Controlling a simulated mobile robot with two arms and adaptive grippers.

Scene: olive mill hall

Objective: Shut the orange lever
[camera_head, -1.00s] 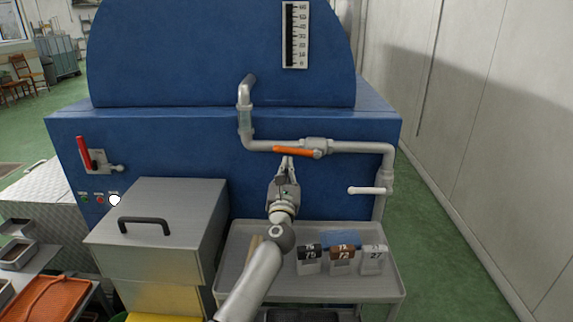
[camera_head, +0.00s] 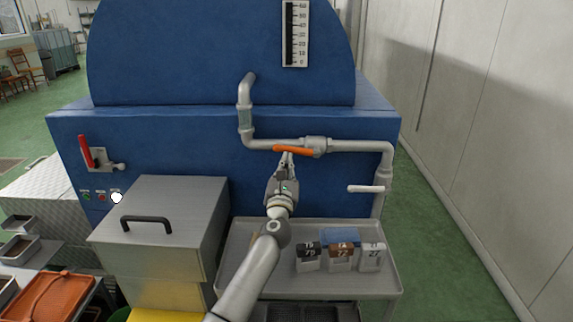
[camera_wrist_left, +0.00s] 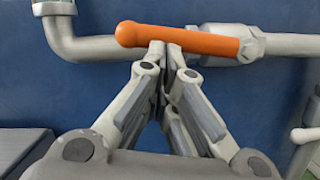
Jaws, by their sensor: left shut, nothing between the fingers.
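The orange lever (camera_head: 292,151) sits on the valve of a grey pipe on the blue machine. It lies nearly along the pipe, pointing left from the valve body (camera_head: 316,145). In the left wrist view the lever (camera_wrist_left: 190,40) crosses the top middle. My left gripper (camera_head: 287,154) is shut and empty, its fingertips just below the lever's middle. In the wrist view the fingertips (camera_wrist_left: 166,46) meet the lever's lower edge; whether they touch it I cannot tell. My right gripper is not in view.
A red lever (camera_head: 84,150) is on the machine's left side. A white-handled valve (camera_head: 366,188) is at the right pipe. A grey tray (camera_head: 390,282) with labelled containers stands below. A metal box (camera_head: 150,230) with a black handle is left of my arm.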

